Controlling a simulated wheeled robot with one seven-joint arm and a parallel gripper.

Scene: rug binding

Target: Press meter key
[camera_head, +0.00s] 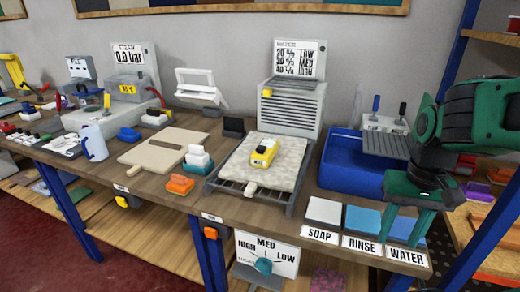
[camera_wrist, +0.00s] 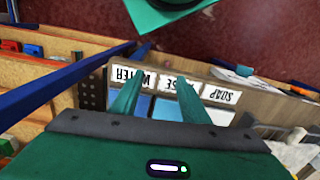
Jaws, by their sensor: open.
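A small yellow meter (camera_head: 263,152) with a dark label on its front lies on a pale rug piece (camera_head: 240,168), which rests on a dark slatted rack (camera_head: 285,205) at the middle of the bench. Its key is too small to make out. My gripper (camera_head: 404,232) is at the right end of the bench, well right of the meter, pointing down with its two green fingers apart and nothing between them. In the wrist view my gripper (camera_wrist: 160,88) is over the RINSE and WATER labels; the meter cannot be made out there.
White SOAP (camera_head: 323,210), blue RINSE (camera_head: 362,220) and WATER pads line the front edge. A blue basin (camera_head: 345,165) stands behind them.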

